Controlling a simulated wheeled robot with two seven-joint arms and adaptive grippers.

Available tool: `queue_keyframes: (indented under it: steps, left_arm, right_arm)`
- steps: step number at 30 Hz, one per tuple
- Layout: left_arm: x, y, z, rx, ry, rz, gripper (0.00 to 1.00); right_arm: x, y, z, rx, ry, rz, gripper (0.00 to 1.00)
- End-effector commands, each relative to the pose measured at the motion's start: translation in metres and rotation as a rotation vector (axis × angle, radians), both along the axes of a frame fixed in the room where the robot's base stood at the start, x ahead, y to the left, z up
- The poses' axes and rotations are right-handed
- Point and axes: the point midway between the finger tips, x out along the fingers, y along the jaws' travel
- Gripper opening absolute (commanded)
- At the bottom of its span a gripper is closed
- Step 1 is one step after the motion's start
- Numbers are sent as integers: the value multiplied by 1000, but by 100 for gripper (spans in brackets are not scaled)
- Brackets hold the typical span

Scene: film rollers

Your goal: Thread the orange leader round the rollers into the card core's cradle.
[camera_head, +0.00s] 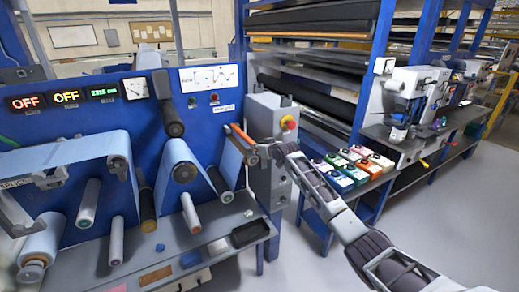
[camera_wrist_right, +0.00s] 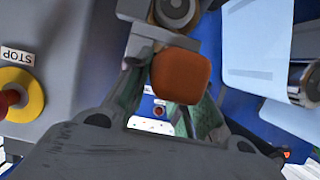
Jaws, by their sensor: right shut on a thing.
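The web hangs down from there to a lower roller (camera_head: 226,196) and runs up over a dark-centred roller (camera_head: 185,172). I cannot pick out the card core's cradle with certainty. My left gripper is not in view.
A grey control box with a red stop button (camera_head: 288,122) stands close behind my right gripper; the button also shows in the wrist view (camera_wrist_right: 12,100). A black tray (camera_head: 250,232) lies on the machine's shelf. Coloured boxes (camera_head: 345,168) fill a bench at right.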

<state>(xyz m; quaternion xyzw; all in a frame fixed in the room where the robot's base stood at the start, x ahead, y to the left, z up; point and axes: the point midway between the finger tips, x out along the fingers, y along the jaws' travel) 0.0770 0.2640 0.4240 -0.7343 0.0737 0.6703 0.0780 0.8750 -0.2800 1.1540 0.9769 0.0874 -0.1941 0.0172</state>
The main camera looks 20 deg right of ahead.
Motion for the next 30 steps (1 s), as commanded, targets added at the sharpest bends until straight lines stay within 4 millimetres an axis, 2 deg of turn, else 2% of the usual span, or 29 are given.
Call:
queue_keyframes:
  steps: [30]
  left_arm:
    - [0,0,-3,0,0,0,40]
  right_arm:
    - [0,0,-13,0,-2,0,0]
